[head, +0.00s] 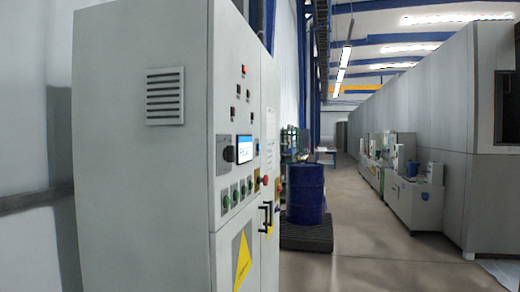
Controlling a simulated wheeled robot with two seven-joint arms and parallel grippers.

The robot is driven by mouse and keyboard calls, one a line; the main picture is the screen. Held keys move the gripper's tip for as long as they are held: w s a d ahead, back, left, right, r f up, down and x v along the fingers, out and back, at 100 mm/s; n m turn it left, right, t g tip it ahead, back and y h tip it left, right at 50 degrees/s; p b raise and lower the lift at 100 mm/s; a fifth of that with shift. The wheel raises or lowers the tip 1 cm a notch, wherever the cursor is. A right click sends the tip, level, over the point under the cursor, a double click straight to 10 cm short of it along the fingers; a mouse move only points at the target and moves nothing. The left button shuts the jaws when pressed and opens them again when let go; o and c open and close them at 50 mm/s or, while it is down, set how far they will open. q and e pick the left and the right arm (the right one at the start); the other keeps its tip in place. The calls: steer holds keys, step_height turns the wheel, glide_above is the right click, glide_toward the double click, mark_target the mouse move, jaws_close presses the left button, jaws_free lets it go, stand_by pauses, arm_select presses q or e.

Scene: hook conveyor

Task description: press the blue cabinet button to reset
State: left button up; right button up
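The grey control cabinet (140,170) stands at the left, and its front panel is seen at a steep angle. The panel has a small lit screen (244,149) with a blue and white display. Below it runs a row of small round buttons, among them a green button (225,202). A red button (265,180) sits at the right of this row. I cannot make out a blue button at this angle and size. Neither of my grippers is in view.
Black handles (267,215) stick out from the cabinet front. A blue drum (305,194) stands on a dark pallet (306,235) beyond the cabinet. The floor aisle (355,235) to the right is clear. Low white machines (413,200) line a long grey wall.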

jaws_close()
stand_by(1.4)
